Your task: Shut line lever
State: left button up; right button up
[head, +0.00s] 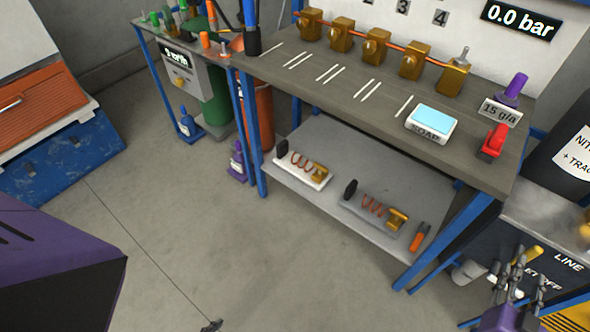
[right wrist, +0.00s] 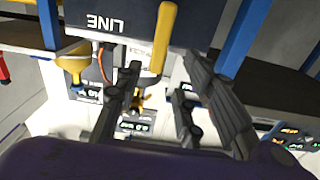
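The line lever (head: 528,256) is a yellow handle beside the word LINE on a dark panel (head: 568,262) at the lower right of the head view. In the right wrist view the yellow lever (right wrist: 163,38) hangs at the top centre, next to an upside-down LINE label. My right gripper (head: 517,280) is at the lever; its fingers (right wrist: 162,85) are spread, with the lever's end between or just beyond the tips. I cannot tell whether they touch it. A small dark tip (head: 212,325) at the bottom edge may be my left gripper; its state is hidden.
A dark drum (head: 565,150) stands at the right. The floor in the middle is clear.

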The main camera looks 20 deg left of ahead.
aim_at(532, 255)
jog(key=x, duration=0.7)
jog(key=shift+w+d, duration=0.3)
jog(key=shift+w, duration=0.05)
jog(key=shift+c, duration=0.5)
grip_shut()
